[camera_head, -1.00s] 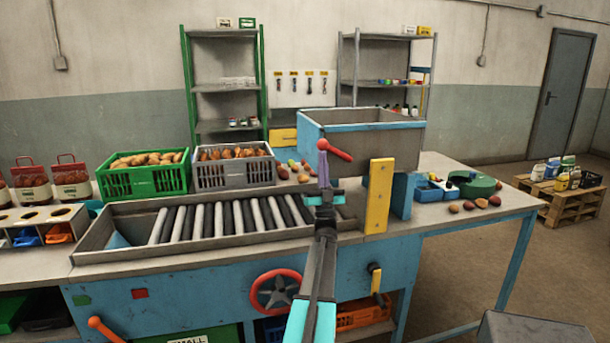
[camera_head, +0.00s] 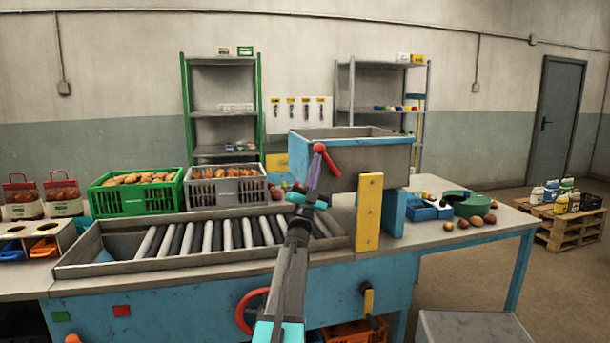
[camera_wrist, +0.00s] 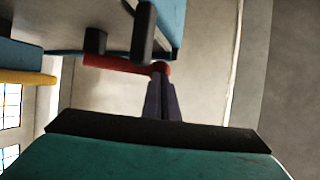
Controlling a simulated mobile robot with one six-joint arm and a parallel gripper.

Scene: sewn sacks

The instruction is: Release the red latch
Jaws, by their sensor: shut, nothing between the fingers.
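The red latch (camera_head: 329,161) is a short lever with a ball knob on the front of the blue-edged grey hopper (camera_head: 365,161). In the head view it slants steeply, knob up and to the left. My gripper (camera_head: 315,166) is shut and empty, its purple fingers pointing up at the knob from below. In the wrist view the closed fingertips (camera_wrist: 162,82) meet the knob's underside in the picture, and the red lever (camera_wrist: 113,64) runs left from it. The fingers are not around the lever. Whether they press on the knob I cannot tell.
A yellow upright plate (camera_head: 368,212) stands right of my gripper. A roller tray (camera_head: 100,268) lies to the left, with a green crate (camera_head: 137,198) and a grey crate (camera_head: 226,192) behind it. Dark pegs (camera_wrist: 143,30) stick out near the latch.

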